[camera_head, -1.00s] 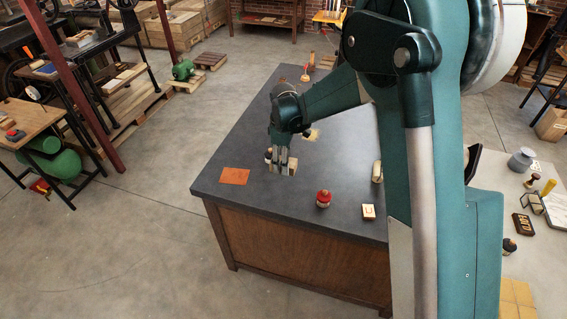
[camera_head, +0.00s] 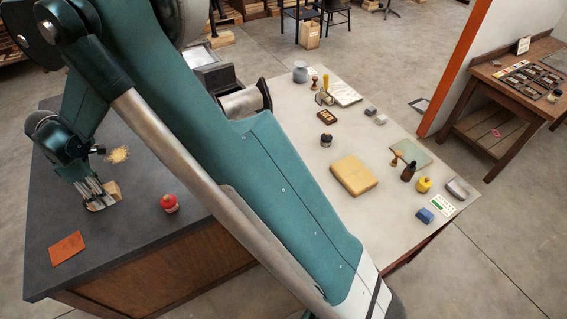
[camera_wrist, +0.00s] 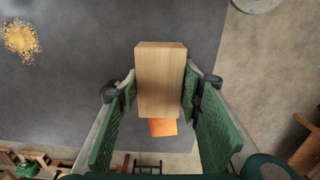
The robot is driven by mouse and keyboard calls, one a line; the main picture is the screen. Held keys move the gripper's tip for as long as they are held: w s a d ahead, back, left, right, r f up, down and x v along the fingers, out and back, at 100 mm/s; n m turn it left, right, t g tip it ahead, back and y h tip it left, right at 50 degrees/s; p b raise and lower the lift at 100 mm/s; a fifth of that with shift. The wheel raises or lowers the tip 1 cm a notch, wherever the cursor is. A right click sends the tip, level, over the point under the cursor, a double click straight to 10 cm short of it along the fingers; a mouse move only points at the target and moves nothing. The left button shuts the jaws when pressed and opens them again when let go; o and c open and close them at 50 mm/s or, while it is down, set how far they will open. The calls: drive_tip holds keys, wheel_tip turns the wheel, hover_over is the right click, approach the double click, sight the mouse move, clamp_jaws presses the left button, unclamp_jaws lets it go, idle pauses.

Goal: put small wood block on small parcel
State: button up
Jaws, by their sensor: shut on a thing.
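The small wood block (camera_head: 112,188) is a plain light-brown piece between the fingers of my gripper (camera_head: 97,202), over the dark worktop at the left. In the wrist view the block (camera_wrist: 160,78) sits between the two green finger pads, which are shut on it. Whether it touches the worktop is hard to tell. A flat tan package (camera_head: 354,175), which looks like the small parcel, lies on the pale table to the right, well apart from my gripper. Its top is bare.
An orange sheet (camera_head: 66,248) and a red-topped stamp (camera_head: 169,203) are on the dark worktop. Yellow grains (camera_head: 118,155) lie behind my gripper. Around the package are a dark stamp (camera_head: 326,140), a dark bottle (camera_head: 408,171) and a green pad (camera_head: 411,153).

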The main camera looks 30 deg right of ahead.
drive_tip(key=shift+r, duration=0.8)
drive_tip(key=w+d+m+b, duration=0.2)
drive_tip(key=w+d+m, duration=0.15)
drive_tip(key=d, duration=1.65)
drive_tip(key=w+d+m+b, duration=0.2)
drive_tip(key=w+d+m, duration=0.15)
drive_tip(key=d, duration=1.65)
drive_tip(key=s+d+m+b, duration=0.1)
drive_tip(key=s+d+m, duration=0.15)
drive_tip(key=d, duration=0.95)
drive_tip(key=s+d+m+b, duration=0.1)
drive_tip(key=s+d+m, duration=0.15)
drive_tip(key=d, duration=0.95)
drive_tip(key=s+d+m+b, duration=0.2)
drive_tip(key=s+d+m, duration=0.1)
drive_tip(key=s+d, duration=1.05)
drive_tip(key=s+d+m+b, duration=0.1)
drive_tip(key=s+d+m, duration=0.2)
drive_tip(key=s+d, duration=1.05)
wheel_tip(320, 180, down, 11)
drive_tip(key=w+d, duration=0.2)
drive_tip(key=shift+w+d, duration=0.25)
